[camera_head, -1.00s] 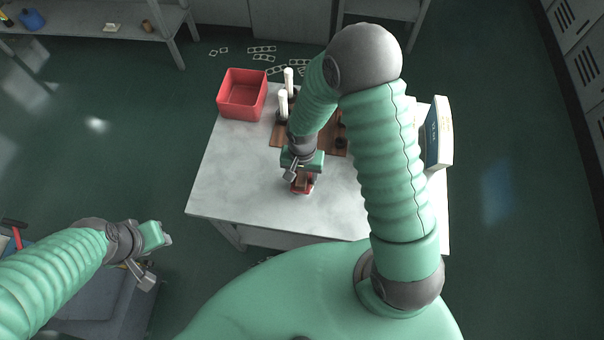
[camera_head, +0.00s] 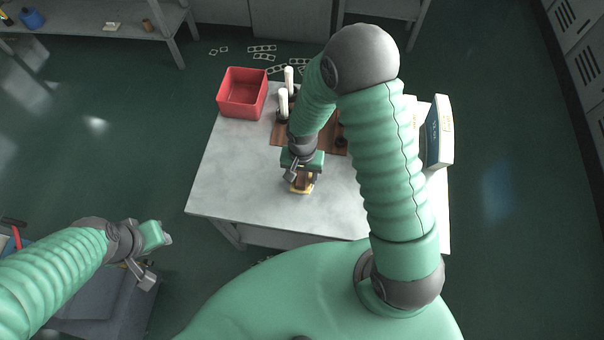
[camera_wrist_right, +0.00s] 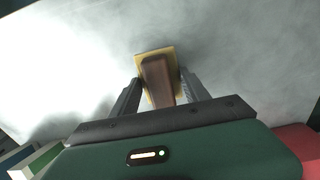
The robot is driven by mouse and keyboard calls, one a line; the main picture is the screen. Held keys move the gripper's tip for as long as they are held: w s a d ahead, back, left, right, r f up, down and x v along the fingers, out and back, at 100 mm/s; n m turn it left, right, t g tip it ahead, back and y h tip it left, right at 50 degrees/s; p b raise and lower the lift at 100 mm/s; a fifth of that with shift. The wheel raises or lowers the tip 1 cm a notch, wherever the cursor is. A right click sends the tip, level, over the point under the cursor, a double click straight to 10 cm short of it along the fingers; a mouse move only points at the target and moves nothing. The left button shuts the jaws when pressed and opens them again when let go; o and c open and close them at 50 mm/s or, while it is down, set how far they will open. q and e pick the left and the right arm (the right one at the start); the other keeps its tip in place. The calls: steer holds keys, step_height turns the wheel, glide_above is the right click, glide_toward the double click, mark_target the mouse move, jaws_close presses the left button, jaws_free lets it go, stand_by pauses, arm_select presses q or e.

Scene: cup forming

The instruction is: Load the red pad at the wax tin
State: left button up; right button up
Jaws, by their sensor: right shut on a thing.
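My right gripper (camera_head: 302,178) is low over the front middle of the grey table. In the right wrist view its two fingers stand on either side of a brown block-like handle (camera_wrist_right: 158,80), and it is shut on it. A yellow square base (camera_wrist_right: 171,54) shows beneath the handle; in the head view a yellow edge (camera_head: 301,190) shows under the gripper. I cannot tell whether the base touches the table. I see no red pad surface and cannot make out a separate wax tin. My left gripper (camera_head: 166,240) is off the table at the left; its jaws are unclear.
A red open bin (camera_head: 242,94) stands at the table's back left. A white box-like book (camera_head: 440,132) stands at the right. The table's left front (camera_head: 235,185) is clear.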

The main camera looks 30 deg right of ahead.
mark_target(302, 174)
stand_by(0.5)
step_height(302, 174, up, 7)
steer(key=p, duration=0.6)
stand_by(0.4)
